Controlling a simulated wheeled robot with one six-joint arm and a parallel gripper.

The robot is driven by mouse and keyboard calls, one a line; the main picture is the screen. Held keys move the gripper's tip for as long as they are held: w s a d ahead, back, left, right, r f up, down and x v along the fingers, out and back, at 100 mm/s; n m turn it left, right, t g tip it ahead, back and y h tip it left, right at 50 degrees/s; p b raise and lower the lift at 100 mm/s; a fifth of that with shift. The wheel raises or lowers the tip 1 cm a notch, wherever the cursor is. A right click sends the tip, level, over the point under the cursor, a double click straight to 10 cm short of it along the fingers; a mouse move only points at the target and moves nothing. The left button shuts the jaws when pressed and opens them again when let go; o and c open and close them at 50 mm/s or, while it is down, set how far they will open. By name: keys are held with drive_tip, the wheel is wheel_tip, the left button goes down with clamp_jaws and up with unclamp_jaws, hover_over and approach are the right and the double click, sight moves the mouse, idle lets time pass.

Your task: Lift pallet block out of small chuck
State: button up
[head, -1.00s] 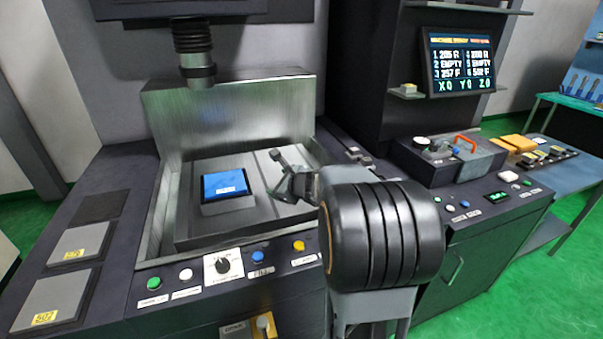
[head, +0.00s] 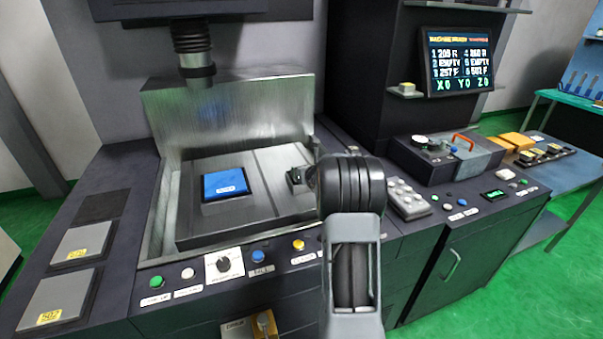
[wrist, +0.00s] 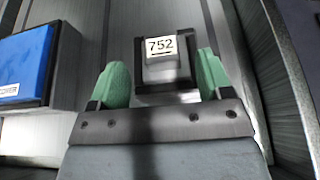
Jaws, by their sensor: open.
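In the wrist view the pallet block (wrist: 162,70) is a small grey block with a white label reading 752. It sits in the dark small chuck (wrist: 168,97) on the machine table. My gripper (wrist: 162,60) is open, with one green fingertip to the left of the block and one to the right. I see a gap on both sides, and nothing is held. In the head view my arm hides the pallet block and most of the gripper.
A blue-topped block (head: 224,183) stands on the machine table (head: 255,205), to the left of the small chuck. A spindle head (head: 195,65) hangs above the back of the table. A metal wall (head: 225,115) stands behind. Buttons and a knob (head: 223,265) line the front panel.

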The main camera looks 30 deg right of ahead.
drive_tip(key=shift+p+x, duration=1.05)
drive_tip(key=shift+x, duration=1.6)
drive_tip(key=shift+s+f, duration=0.1)
drive_tip(key=c, duration=0.9)
